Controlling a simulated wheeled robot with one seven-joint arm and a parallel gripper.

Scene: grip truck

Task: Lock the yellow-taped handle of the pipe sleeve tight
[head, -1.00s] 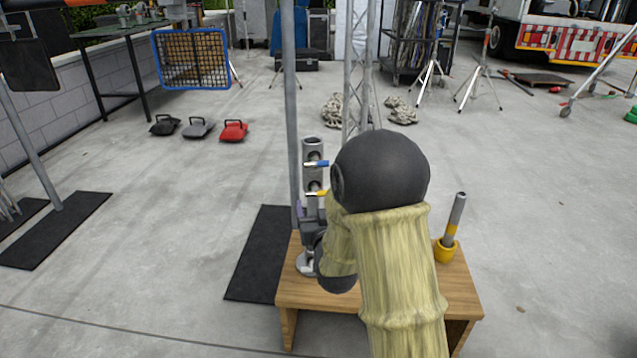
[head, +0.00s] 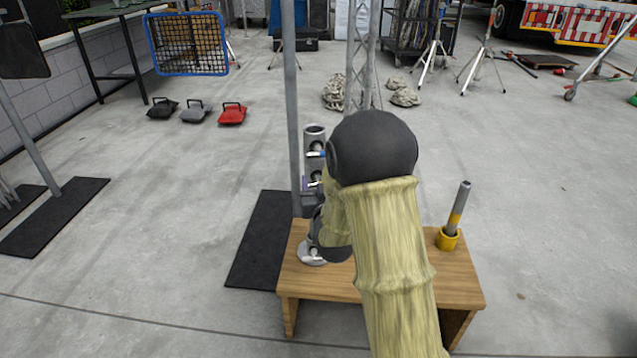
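The grey upright pipe sleeve (head: 315,134) stands on a round metal base (head: 311,256) on a wooden bench (head: 385,283). Its upper handle, with blue tape (head: 318,154), sticks out near the top. A lower handle (head: 314,183) shows just below it; its yellow tape can hardly be made out now. My gripper (head: 311,199) is at the sleeve, just below or at this lower handle. My covered arm hides the right side of the sleeve and most of the gripper. Whether the fingers are open or touch the handle cannot be seen.
A yellow cup (head: 447,239) holding a grey rod with a yellow band stands on the bench's right side. A thin grey pole (head: 291,100) rises close left of the sleeve from a black mat (head: 257,245). Open concrete floor lies around the bench.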

